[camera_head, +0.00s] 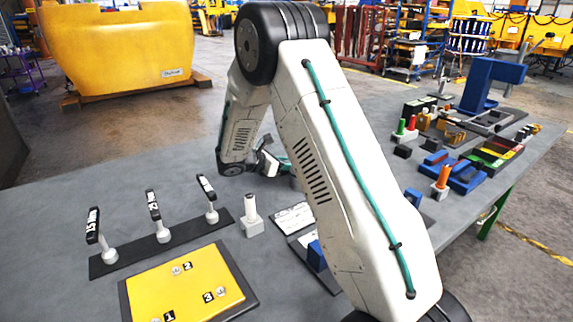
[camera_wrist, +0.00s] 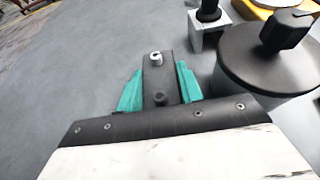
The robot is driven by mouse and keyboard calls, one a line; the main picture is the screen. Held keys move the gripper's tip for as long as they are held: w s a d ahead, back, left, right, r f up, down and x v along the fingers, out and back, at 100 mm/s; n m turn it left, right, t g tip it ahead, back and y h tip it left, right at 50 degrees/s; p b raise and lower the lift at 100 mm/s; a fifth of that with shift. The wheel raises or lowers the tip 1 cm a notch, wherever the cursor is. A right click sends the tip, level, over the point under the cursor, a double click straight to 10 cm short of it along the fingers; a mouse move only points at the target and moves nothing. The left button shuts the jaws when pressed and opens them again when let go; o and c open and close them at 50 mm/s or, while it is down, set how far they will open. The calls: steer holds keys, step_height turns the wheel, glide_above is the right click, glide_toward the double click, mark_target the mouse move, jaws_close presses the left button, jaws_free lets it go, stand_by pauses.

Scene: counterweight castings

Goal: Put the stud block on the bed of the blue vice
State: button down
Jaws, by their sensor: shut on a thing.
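My gripper (camera_wrist: 160,88) is shut on a dark grey block (camera_wrist: 167,66) in the wrist view. A pale stud stands near the block's far end and a dark one nearer to me; I take this for the stud block. Teal fingers press its two sides. In the head view my gripper (camera_head: 272,160) is beyond my arm's elbow, low over the bench, and the held block cannot be made out there. A blue vice-like fixture (camera_head: 466,178) sits on the right part of the bench, well apart from my gripper. A block with an orange post stands in front of it.
A dark rack with labelled handles (camera_head: 160,241), a yellow numbered plate (camera_head: 185,287) and a pale post block (camera_head: 250,218) stand at the front left. A large blue press (camera_head: 490,86) is at the back right. A dark round weight (camera_wrist: 268,60) lies right of my gripper.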

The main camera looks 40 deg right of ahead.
steer(key=c, duration=1.1)
jaws_free()
steer(key=shift+f, duration=0.15)
steer(key=shift+o, duration=0.9)
